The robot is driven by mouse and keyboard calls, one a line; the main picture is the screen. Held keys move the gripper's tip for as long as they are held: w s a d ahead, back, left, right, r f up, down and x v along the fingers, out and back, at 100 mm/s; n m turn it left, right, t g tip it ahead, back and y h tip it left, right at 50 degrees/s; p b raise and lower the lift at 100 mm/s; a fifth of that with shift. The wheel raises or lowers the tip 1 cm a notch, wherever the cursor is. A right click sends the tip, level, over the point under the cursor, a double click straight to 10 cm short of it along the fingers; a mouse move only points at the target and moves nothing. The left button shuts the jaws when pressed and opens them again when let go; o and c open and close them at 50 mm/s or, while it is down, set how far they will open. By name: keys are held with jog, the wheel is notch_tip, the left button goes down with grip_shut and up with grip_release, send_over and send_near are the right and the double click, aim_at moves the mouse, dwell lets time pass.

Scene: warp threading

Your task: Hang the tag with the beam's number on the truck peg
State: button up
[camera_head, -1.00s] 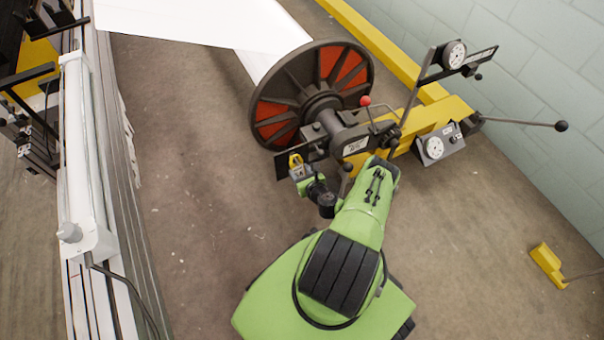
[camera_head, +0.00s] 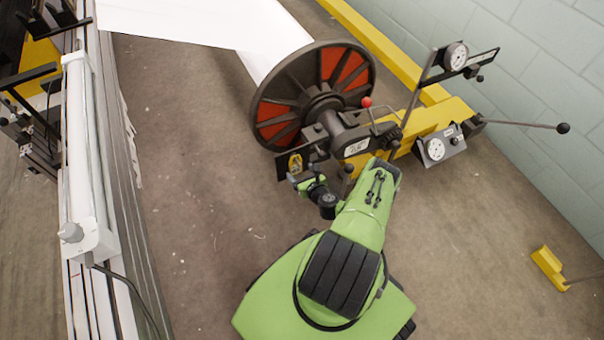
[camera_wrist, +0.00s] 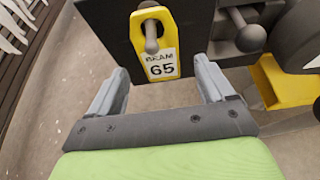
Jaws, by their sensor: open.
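The yellow tag (camera_wrist: 163,65) carries a white label reading "BEAM 65". In the wrist view it hangs on a grey peg (camera_wrist: 151,40), which passes through the hole at its top, against a dark plate (camera_wrist: 115,35). The tag also shows small and yellow in the head view (camera_head: 295,163). My gripper (camera_wrist: 163,82) is open and empty. Its two fingers stand apart on either side of the tag's lower end, with a gap to each side. In the head view my gripper (camera_head: 296,178) is just in front of the plate.
The large beam flange (camera_head: 312,95) with red panels stands behind the plate. A red-knobbed lever (camera_head: 366,102), gauges (camera_head: 436,149) and a yellow truck frame (camera_head: 425,120) lie to the right. A grey peg-like rod (camera_wrist: 248,35) is right of the tag.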

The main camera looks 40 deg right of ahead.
jog(key=p+v, duration=0.5)
jog(key=v, duration=0.7)
jog(key=shift+f, duration=0.1)
